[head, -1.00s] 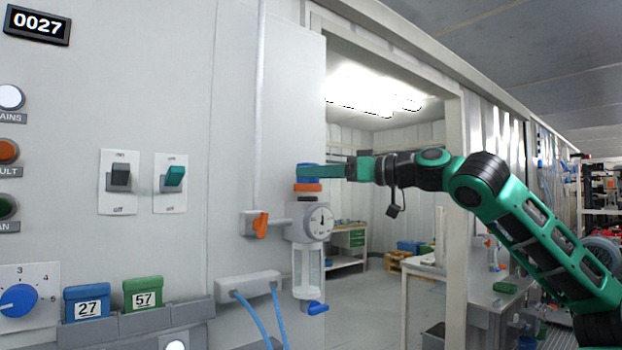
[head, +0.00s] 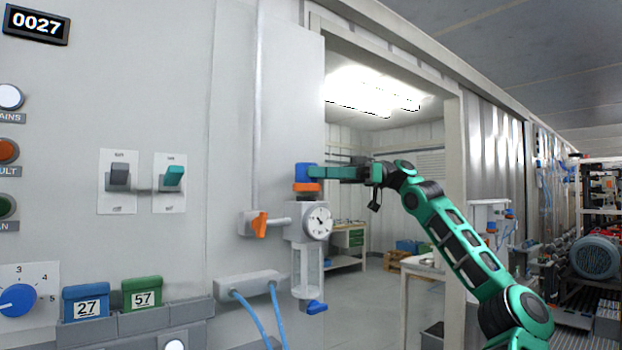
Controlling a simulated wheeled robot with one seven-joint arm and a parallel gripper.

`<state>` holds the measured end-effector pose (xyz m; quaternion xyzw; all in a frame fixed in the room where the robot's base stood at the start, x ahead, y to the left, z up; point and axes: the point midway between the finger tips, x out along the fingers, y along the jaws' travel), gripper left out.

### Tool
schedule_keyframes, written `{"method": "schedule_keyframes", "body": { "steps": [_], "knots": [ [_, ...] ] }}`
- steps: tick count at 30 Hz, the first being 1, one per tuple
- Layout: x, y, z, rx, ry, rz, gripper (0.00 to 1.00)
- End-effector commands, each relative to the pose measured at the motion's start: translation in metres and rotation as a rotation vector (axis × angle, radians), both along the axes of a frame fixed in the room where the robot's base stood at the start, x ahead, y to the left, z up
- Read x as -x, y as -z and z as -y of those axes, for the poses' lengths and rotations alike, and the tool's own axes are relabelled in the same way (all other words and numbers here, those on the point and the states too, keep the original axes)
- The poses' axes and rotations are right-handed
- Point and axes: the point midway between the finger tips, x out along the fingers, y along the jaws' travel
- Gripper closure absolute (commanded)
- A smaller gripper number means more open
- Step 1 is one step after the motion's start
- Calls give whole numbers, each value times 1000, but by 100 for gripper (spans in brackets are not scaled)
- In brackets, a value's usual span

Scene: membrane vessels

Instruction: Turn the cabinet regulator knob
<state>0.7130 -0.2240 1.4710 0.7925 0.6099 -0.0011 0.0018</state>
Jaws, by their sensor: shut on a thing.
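The regulator (head: 307,222) is mounted on the cabinet's grey wall, left of the doorway. Its blue knob (head: 301,173) is on top, above an orange ring (head: 306,187). A round white gauge (head: 318,221) with a dark needle is on its front, and a clear bowl with a blue drain tap (head: 316,308) hangs below. My green gripper (head: 314,172) reaches in from the right and is shut on the blue knob. The far finger and the exact contact are partly hidden.
An orange-handled valve (head: 260,224) sits just left of the regulator. A grey block (head: 248,285) with blue hoses is below it. Two switches (head: 118,176) and a blue dial (head: 18,300) are further left. The open doorway (head: 385,200) lies behind my arm.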

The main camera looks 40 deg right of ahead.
Motion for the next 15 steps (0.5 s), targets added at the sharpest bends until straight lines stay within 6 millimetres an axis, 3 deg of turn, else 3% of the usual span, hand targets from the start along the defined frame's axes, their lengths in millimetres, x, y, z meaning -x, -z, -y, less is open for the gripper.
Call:
{"method": "schedule_keyframes", "body": {
  "steps": [15],
  "knots": [
    [-6, -1, 4, -11, -137, -3, 82]
  ]
}}
